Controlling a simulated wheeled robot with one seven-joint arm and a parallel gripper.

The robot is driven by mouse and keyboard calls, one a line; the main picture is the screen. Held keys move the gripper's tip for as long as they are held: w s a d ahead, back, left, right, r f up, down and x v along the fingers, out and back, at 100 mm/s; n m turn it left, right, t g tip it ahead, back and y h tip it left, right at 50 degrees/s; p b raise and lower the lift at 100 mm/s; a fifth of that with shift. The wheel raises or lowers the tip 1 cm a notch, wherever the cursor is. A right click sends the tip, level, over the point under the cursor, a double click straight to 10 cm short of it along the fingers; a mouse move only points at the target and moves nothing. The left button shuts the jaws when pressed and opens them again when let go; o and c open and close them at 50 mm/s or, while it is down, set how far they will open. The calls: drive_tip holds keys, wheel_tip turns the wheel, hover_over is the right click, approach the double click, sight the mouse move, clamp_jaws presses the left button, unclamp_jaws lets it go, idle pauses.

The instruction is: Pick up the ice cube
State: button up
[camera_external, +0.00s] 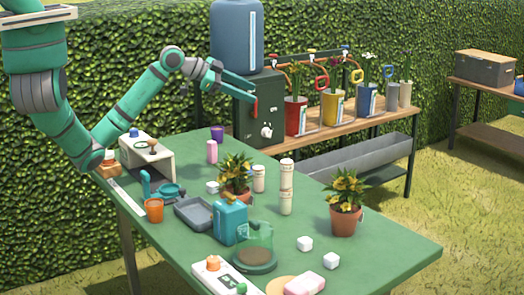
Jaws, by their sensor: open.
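Three small white cubes that look like ice cubes are on the green table (400,249). One ice cube (305,243) and a second ice cube (331,261) sit close together near the right front part. A third ice cube (212,187) sits left of a potted yellow-flowered plant (236,178). My gripper (254,100) is open and empty, raised above the back of the table in front of the dark green dispenser (260,130). It is well away from all the cubes.
Another potted plant (344,216) stands behind the front cubes. The table's right corner is clear.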

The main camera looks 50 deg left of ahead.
drive_tip(key=s+d+f+m+g, duration=0.2)
drive_tip(key=d+f+m+g, duration=0.1)
drive_tip(key=d+f+g, duration=0.1)
drive_tip(key=m+g+y, duration=0.5)
drive_tip(key=g, duration=0.3)
hover_over(211, 184)
drive_tip(key=f, duration=1.7)
drive_tip(key=shift+w+a+f, duration=0.15)
drive_tip(key=shift+w+a, duration=0.05)
drive_tip(key=shift+a, duration=0.1)
drive_tip(key=shift+s+d+f, duration=0.1)
drive_tip(key=shift+d+f, duration=0.1)
drive_tip(key=shift+f, duration=1.15)
drive_tip(key=shift+s+d+f, duration=0.1)
drive_tip(key=shift+d+f, duration=0.05)
drive_tip(key=shift+f, duration=1.15)
drive_tip(key=c, duration=1.1)
